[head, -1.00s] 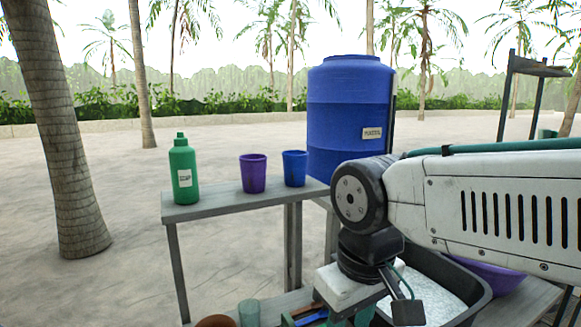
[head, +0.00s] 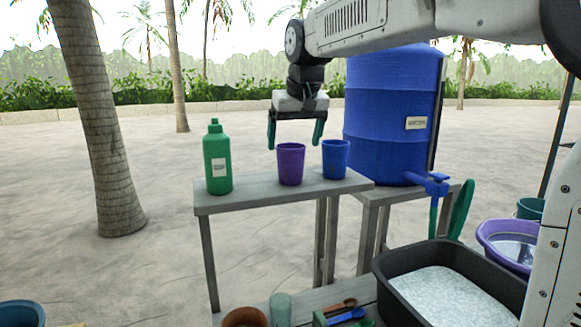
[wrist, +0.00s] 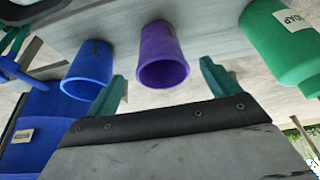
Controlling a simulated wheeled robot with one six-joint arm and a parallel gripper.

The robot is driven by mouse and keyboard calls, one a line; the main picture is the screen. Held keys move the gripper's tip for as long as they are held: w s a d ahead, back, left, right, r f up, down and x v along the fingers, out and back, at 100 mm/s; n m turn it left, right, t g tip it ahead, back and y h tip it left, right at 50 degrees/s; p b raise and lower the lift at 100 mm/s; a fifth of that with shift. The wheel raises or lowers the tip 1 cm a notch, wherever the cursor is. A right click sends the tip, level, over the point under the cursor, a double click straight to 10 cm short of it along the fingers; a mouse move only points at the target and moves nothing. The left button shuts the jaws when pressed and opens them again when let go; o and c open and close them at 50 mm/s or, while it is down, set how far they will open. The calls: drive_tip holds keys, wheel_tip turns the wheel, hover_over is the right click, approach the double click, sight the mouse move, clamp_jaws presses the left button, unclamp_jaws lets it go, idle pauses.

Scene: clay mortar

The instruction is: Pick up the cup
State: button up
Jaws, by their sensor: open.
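Two cups stand upright on a narrow grey wooden bench (head: 250,201): a purple cup (head: 290,165) near the middle and a blue cup (head: 335,159) to its right. My gripper (head: 295,143) is open, with green fingers pointing down. In the head view it appears just above the purple cup, with one finger to each side of its rim. In the wrist view the purple cup (wrist: 163,58) shows between the two fingertips and looks untouched. The blue cup (wrist: 90,70) is left of the fingers there.
A green bottle (head: 217,163) stands left of the cups. A large blue barrel (head: 393,120) with a tap stands to their right. Lower right are a black tub (head: 390,275) and a purple basin (head: 490,240).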

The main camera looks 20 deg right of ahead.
sight(289, 161)
drive_tip(key=x, duration=0.7)
drive_tip(key=shift+w+a+f, duration=0.1)
drive_tip(key=shift+w, duration=0.25)
drive_tip(key=c, duration=1.1)
